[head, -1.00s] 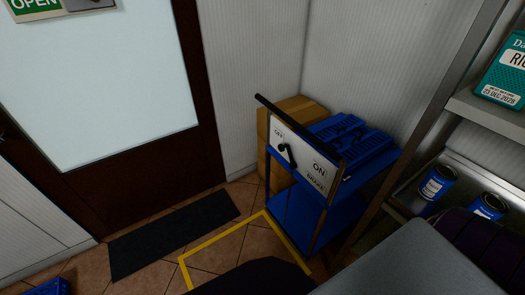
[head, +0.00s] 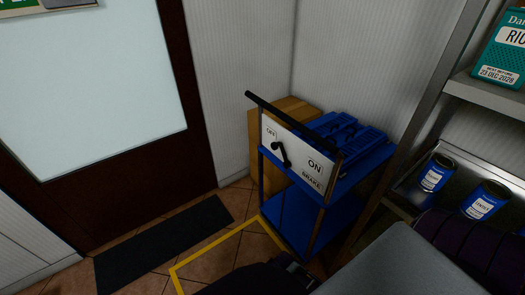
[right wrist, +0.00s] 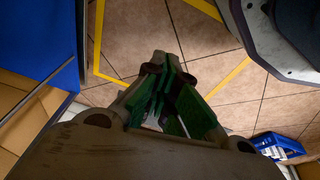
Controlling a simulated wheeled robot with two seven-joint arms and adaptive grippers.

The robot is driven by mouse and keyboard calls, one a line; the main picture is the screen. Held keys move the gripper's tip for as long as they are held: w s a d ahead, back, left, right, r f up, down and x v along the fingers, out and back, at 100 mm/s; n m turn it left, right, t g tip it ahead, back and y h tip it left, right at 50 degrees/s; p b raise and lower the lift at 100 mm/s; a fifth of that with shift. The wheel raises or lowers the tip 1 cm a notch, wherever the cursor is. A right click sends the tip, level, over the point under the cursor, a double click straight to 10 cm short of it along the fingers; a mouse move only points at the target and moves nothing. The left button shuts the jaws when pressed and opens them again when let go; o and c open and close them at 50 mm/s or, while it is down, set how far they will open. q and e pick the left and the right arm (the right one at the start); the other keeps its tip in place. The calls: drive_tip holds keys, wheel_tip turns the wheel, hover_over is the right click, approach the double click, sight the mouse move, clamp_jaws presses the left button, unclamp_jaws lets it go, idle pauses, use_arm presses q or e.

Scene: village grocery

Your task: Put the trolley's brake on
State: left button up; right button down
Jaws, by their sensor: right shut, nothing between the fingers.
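The blue trolley (head: 290,222) stands in the corner with a black push bar (head: 290,123) on top. Its white brake panel (head: 297,160) reads OFF at upper left and ON with BRAKE at lower right. The black brake lever (head: 282,154) lies slanted on the panel, its upper end near OFF and its lower end between the labels. My right gripper (right wrist: 165,85) is shut and empty, with green finger pads, over the floor. Blue trolley parts (right wrist: 50,40) show to its left, apart from it. My left gripper is out of view.
Blue crates (head: 345,135) lie on the trolley top and a cardboard box (head: 256,155) stands behind. Shelving with cans (head: 436,175) is at right. A yellow floor line (head: 212,252) and dark mat (head: 165,240) lie in front.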

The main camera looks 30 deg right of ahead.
use_arm(q)
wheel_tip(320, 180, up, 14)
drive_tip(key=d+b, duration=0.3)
drive_tip(key=b, duration=0.3)
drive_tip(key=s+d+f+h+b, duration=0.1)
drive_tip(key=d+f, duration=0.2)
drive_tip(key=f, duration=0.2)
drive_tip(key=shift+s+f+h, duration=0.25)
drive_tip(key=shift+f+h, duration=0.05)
use_arm(e)
drive_tip(key=w+d+r+n+t+h, duration=0.1)
drive_tip(key=w+r+h, duration=0.3)
drive_tip(key=w+r, duration=0.6)
drive_tip(key=w+d+r+n+t+h, duration=0.2)
drive_tip(key=w+r+h, duration=0.3)
drive_tip(key=w+r, duration=0.5)
drive_tip(key=w+d+r+n+t+h, duration=0.2)
drive_tip(key=w+r, duration=0.8)
drive_tip(key=r, duration=1)
drive_tip(key=n+h, duration=0.2)
drive_tip(key=h, duration=0.1)
drive_tip(key=shift+t, duration=0.3)
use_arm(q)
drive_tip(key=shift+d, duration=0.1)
use_arm(e)
drive_tip(key=shift+w+d+f, duration=0.15)
drive_tip(key=shift+w+d, duration=0.05)
drive_tip(key=shift+d, duration=0.1)
